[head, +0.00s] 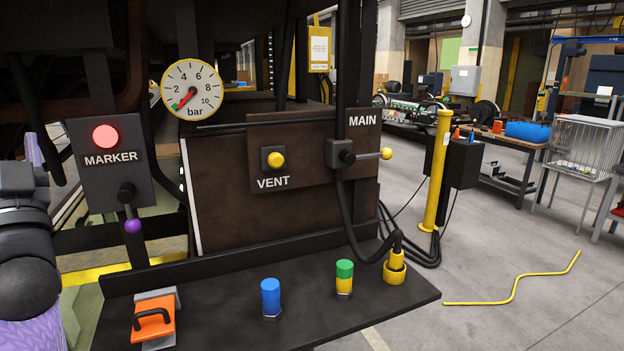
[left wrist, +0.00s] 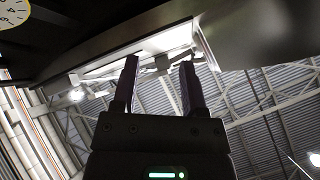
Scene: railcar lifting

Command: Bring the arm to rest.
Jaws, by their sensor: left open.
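My left arm (head: 25,250) comes in at the left edge of the head view, beside the MARKER box. Its fingertips are not visible there. In the left wrist view my left gripper (left wrist: 160,88) points up toward the roof, with its two fingers apart and nothing between them. Part of the dial gauge (left wrist: 14,10) shows at the top left of that view. My right gripper is in neither view.
Close to my left arm are the MARKER box (head: 105,184) and its purple-knobbed lever (head: 129,206). Floor at right is mostly clear.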

